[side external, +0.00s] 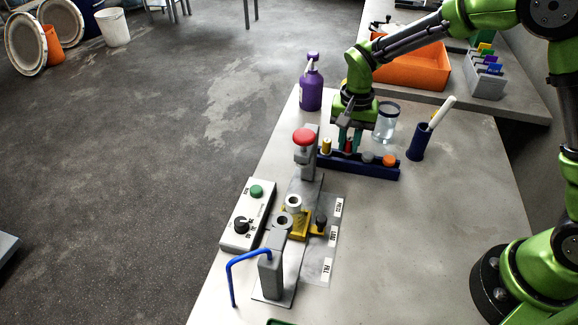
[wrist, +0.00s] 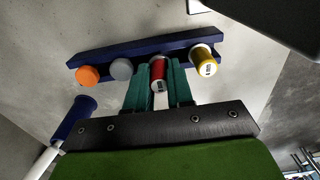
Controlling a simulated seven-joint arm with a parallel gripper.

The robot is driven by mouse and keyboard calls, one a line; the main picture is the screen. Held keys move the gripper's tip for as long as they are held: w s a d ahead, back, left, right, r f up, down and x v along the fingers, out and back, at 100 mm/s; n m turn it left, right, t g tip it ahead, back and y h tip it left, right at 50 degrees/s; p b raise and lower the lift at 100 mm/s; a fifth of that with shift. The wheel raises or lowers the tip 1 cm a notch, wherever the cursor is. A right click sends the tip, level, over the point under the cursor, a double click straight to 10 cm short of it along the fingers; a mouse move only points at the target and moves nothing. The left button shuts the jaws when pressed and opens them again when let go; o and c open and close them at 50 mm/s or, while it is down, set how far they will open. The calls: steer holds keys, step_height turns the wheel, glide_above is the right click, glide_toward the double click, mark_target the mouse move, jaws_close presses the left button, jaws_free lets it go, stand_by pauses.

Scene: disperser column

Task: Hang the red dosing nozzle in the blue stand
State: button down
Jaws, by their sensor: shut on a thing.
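My gripper (side external: 349,137) points down at the dark blue rack-like stand (side external: 345,167), its green fingers shut on the red dosing nozzle (side external: 349,146). In the wrist view the fingers (wrist: 161,82) grip the red nozzle (wrist: 159,75) from both sides, its labelled end showing. The nozzle lines up with the blue stand (wrist: 140,50), between a grey nozzle (wrist: 121,69) and a yellow nozzle (wrist: 203,62). An orange nozzle (wrist: 88,75) is at the stand's end. The fingers hide the red nozzle's seat, so I cannot tell whether it is seated or slightly lifted.
A glass jar (side external: 386,124) stands close behind my gripper, and a dark blue cup with a white stick (side external: 418,142) is at right. A purple bottle (side external: 311,87) stands at left. The disperser column with a red knob (side external: 303,137) and a control box (side external: 248,214) are nearer the camera.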

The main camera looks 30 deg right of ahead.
steer(key=shift+f, duration=0.8)
stand_by(0.4)
steer(key=c, duration=0.9)
jaws_free()
steer(key=shift+o, duration=0.2)
steer(key=o, duration=0.5)
steer(key=shift+r, duration=3.55)
